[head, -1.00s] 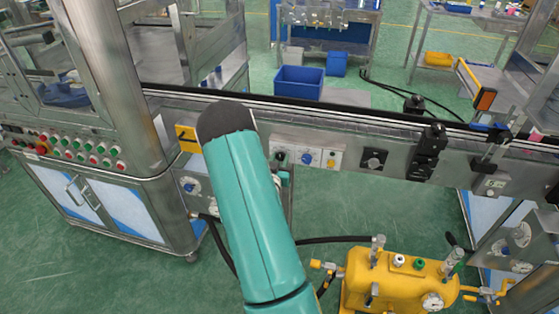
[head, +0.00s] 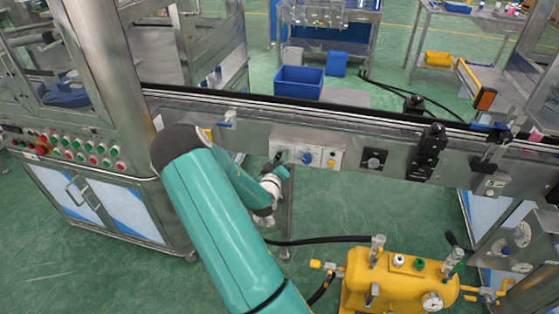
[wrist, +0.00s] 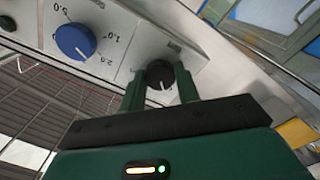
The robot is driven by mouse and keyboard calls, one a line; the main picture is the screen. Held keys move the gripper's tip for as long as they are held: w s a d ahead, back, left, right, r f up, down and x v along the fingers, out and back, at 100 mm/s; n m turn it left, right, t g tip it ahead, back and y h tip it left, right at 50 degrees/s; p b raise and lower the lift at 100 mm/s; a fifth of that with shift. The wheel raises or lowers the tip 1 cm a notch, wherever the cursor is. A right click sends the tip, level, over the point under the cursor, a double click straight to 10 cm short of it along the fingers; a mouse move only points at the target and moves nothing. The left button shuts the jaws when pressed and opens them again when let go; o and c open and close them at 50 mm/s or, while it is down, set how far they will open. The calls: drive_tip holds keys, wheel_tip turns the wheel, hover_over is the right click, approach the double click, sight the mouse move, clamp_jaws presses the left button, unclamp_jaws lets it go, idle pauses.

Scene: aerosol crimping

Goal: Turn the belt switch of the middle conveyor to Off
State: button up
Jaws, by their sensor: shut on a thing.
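A pale control panel (head: 319,159) on the conveyor's side carries a black rotary switch knob, a blue dial (head: 307,158) and a yellow knob (head: 331,163). The black knob (wrist: 161,76) shows in the wrist view between the two green fingers of my gripper (wrist: 160,86). The fingers are closed on its sides, and a light pointer mark shows on its face. The blue dial (wrist: 75,41) with printed numbers is beside it. In the head view my gripper (head: 278,163) is at the panel's left end. The Off label cannot be read.
The conveyor (head: 345,113) runs across the view. A black dial (head: 374,158) and a black bracket (head: 428,152) are on its side to the right. A yellow tank unit (head: 400,280) stands on the floor below. A cabinet with push buttons (head: 90,150) is at the left.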

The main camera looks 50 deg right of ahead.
drive_tip(key=shift+n, duration=0.6)
drive_tip(key=shift+s, duration=0.1)
drive_tip(key=o, duration=1)
drive_tip(key=v, duration=1.4)
